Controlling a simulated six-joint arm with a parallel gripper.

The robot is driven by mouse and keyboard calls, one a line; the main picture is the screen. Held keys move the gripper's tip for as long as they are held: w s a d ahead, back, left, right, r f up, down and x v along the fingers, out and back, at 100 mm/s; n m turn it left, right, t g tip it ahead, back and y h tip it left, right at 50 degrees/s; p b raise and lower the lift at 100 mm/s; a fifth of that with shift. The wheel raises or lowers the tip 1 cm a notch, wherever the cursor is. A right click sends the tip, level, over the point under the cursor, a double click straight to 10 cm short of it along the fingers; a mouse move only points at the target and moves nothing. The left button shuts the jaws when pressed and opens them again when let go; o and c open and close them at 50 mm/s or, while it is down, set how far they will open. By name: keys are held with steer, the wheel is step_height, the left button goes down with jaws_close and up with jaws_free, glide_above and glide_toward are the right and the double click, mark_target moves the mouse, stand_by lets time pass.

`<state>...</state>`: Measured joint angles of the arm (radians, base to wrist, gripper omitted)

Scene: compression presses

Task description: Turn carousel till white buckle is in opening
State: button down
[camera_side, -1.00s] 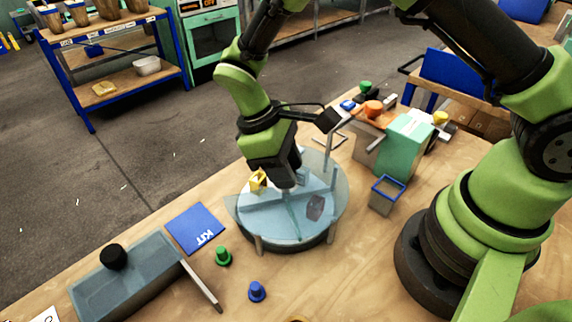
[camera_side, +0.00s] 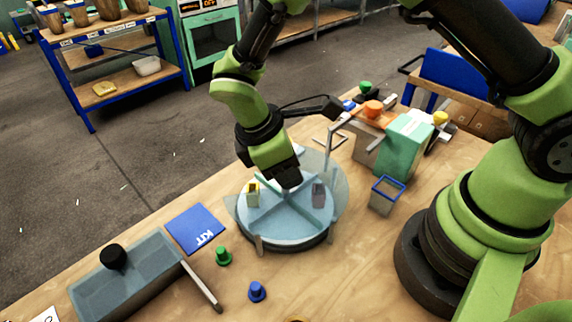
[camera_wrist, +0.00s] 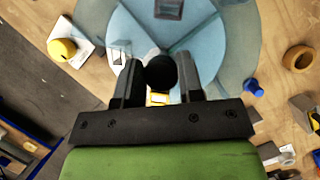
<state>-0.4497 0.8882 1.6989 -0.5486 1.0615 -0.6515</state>
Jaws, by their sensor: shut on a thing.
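The carousel (camera_side: 290,228) is a round light blue turntable with raised dividers in a cross. It also fills the top of the wrist view (camera_wrist: 208,40). A yellow piece (camera_side: 252,194) stands in its left compartment and a grey piece (camera_side: 318,195) in its right one. My gripper (camera_side: 290,183) is over the middle of the carousel. In the wrist view, my gripper (camera_wrist: 160,76) is shut on a round black knob (camera_wrist: 160,70). A small pale piece (camera_wrist: 116,57) shows beside the left finger; I cannot tell whether it is the white buckle. The opening is not clear.
A clear guard (camera_side: 340,192) and a bent grey post (camera_side: 329,150) stand at the carousel's edge. A blue-rimmed bin (camera_side: 386,196) and a green machine (camera_side: 402,142) are to the right. Green (camera_side: 223,256) and blue (camera_side: 257,291) buttons, a KIT mat (camera_side: 195,228) and a grey tray (camera_side: 135,280) are in front and left.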

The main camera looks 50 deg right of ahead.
steer(key=shift+d+n+t+h, duration=0.15)
steer(key=shift+n+t, duration=0.3)
steer(key=shift+n, duration=0.75)
steer(key=shift+a+n+t+h, duration=0.1)
steer(key=shift+n+t+h, duration=0.25)
steer(key=shift+n, duration=0.85)
steer(key=shift+n+t, duration=0.8)
steer(key=shift+n, duration=1.5)
steer(key=c, duration=0.8)
jaws_free()
steer(key=shift+o, duration=0.2)
steer(key=v, duration=1)
steer(key=shift+s+d, duration=0.15)
steer(key=shift+d, duration=0.05)
steer(key=shift+r, duration=0.1)
